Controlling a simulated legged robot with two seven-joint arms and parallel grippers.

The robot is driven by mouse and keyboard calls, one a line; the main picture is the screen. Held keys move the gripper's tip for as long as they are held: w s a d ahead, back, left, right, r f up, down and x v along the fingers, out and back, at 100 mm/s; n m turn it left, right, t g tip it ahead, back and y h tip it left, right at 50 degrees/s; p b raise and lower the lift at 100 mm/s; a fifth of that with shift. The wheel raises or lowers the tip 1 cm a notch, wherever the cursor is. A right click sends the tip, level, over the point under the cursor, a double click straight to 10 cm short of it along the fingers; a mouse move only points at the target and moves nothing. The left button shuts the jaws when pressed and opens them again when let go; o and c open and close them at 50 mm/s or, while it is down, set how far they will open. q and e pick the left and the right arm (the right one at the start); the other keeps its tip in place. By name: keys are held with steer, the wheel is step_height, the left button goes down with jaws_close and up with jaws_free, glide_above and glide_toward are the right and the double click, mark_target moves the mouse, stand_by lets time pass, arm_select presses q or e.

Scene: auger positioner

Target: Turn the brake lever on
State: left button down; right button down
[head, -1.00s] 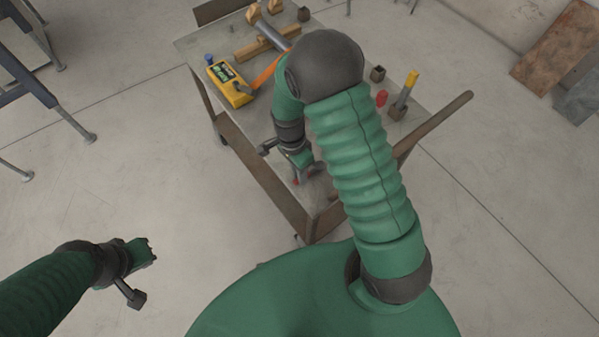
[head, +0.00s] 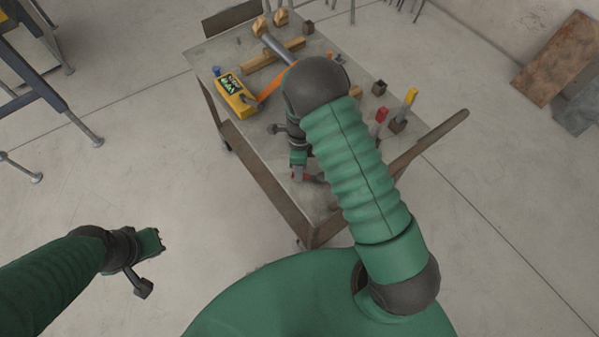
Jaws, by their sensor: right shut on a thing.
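No part that I can clearly make out as the brake lever shows. My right gripper (head: 308,174) is low over the near end of the cart top (head: 232,50), partly hidden by its own arm. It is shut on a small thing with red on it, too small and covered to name. My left gripper (head: 158,241) is over bare floor at the lower left, apart from the cart; its jaws are too small to judge.
On the cart lie a yellow device (head: 236,98) with a screen, an orange strap (head: 274,85), a hammer-like tool (head: 275,42) and wooden pieces (head: 262,60). Red (head: 381,115) and yellow-topped (head: 411,96) pieces stand right. A long bar (head: 437,137) juts right.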

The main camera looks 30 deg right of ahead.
steer(key=m, duration=0.1)
steer(key=w+d+m+p, duration=0.1)
steer(key=shift+w+d+r+m, duration=0.15)
steer(key=shift+w+d+m, duration=0.1)
steer(key=shift+m, duration=0.15)
steer(key=m, duration=0.1)
steer(key=d+m+p, duration=0.1)
steer(key=shift+w+d+m+t+y, duration=0.2)
steer(key=shift+w+m+t+y, duration=0.2)
steer(key=shift+w+d+m+t+p, duration=0.15)
steer(key=shift+d+m+p, duration=0.4)
steer(key=shift+m, duration=0.5)
steer(key=shift+w+d+m+t+p, duration=0.15)
steer(key=shift+d+m+p, duration=0.15)
steer(key=shift+d+m, duration=0.6)
steer(key=shift+a+m, duration=0.15)
steer(key=shift+m, duration=0.1)
steer(key=c, duration=1.4)
jaws_free()
steer(key=shift+o, duration=0.2)
steer(key=d+r, duration=0.3)
steer(key=r, duration=1.3)
steer(key=shift+w+d, duration=0.15)
steer(key=shift+w, duration=0.05)
